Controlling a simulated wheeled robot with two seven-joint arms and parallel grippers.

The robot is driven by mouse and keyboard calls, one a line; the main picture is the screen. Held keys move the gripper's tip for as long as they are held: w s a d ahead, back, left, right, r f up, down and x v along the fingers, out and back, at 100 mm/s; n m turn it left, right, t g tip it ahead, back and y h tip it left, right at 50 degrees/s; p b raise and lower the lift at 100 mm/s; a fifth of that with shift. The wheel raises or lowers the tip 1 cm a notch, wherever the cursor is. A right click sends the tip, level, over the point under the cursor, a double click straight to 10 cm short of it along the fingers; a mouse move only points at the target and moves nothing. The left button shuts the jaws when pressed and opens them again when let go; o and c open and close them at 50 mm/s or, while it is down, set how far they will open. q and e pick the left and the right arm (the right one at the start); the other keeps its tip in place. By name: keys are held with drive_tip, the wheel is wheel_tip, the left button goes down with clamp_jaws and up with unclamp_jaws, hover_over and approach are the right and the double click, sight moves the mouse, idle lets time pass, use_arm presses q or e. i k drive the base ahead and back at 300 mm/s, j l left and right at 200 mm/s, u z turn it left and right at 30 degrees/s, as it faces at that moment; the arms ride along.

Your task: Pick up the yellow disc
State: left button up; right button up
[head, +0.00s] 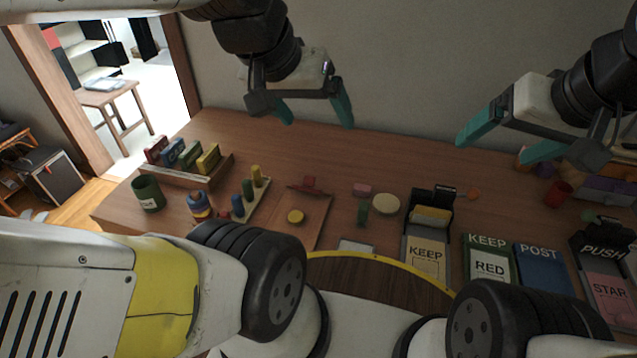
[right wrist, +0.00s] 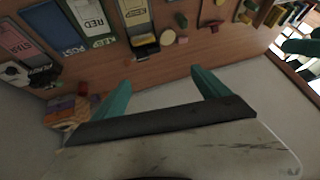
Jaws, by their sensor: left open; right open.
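A small yellow disc (head: 295,216) lies on a shallow wooden tray (head: 314,222) left of the middle of the table in the head view. A larger pale cream-yellow disc (head: 386,204) lies on the table to its right; it also shows in the right wrist view (right wrist: 168,38). My left gripper (head: 316,115) is open and empty, raised near the wall beyond the tray. My right gripper (head: 498,148) is open and empty, over the far right side of the table. Its two teal fingers also show apart in the right wrist view (right wrist: 158,80).
A peg board (head: 245,205) with coloured pegs stands left of the tray, near a green cup (head: 147,193) and a block rack (head: 183,176). A black KEEP box (head: 428,230) and a blue POST panel (head: 540,268) stand to the right.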

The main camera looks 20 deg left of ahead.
sight(296, 218)
drive_tip(key=k+j+u, duration=0.15)
drive_tip(key=j, duration=0.25)
drive_tip(key=k+j+u, duration=0.2)
drive_tip(key=j, duration=0.2)
drive_tip(key=j+u, duration=0.15)
drive_tip(key=j, duration=0.25)
drive_tip(key=k, duration=0.05)
